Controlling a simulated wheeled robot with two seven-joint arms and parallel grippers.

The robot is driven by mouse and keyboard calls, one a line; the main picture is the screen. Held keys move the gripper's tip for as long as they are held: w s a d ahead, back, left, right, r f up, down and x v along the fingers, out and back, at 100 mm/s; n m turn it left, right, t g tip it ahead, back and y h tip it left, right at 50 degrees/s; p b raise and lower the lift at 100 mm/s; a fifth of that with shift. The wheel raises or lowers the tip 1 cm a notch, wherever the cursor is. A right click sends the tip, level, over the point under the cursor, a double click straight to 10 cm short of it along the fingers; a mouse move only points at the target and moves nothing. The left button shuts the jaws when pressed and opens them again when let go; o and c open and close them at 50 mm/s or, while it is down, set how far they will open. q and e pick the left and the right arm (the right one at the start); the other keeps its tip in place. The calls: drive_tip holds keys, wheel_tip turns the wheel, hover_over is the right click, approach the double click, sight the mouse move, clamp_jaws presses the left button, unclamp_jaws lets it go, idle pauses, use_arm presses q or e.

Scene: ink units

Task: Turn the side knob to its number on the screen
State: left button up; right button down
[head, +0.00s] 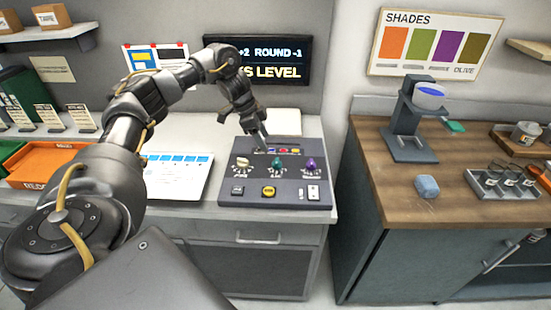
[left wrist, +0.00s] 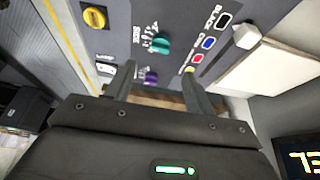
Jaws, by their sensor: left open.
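The grey control panel (head: 232,183) lies on the left counter. It has a cream knob (head: 243,163), a teal knob (head: 277,165) and a purple knob (head: 310,165). The teal knob (left wrist: 161,43) and purple knob (left wrist: 151,77) also show in the left wrist view. There, a pale knob (left wrist: 246,37) sits near the panel's edge by the row of colour marks. The screen (head: 290,52) reads "+2 ROUND -1" and "KS LEVEL", partly hidden by my arm. My left gripper (head: 262,142) is open and empty over the panel's back part. My right gripper is not in view.
A yellow button (head: 268,191) is at the panel's front. A white chart sheet (head: 172,180) lies left of the panel. The wooden counter (head: 385,185) at right holds a grey stand (head: 405,125), a blue block (head: 427,187) and a jar tray (head: 487,190).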

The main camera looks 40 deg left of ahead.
sight(274, 163)
use_arm(q)
drive_tip(key=p+x, duration=0.2)
drive_tip(key=x, duration=0.7)
drive_tip(key=shift+w+f, duration=0.15)
drive_tip(key=shift+f, duration=0.2)
drive_tip(key=c, duration=1)
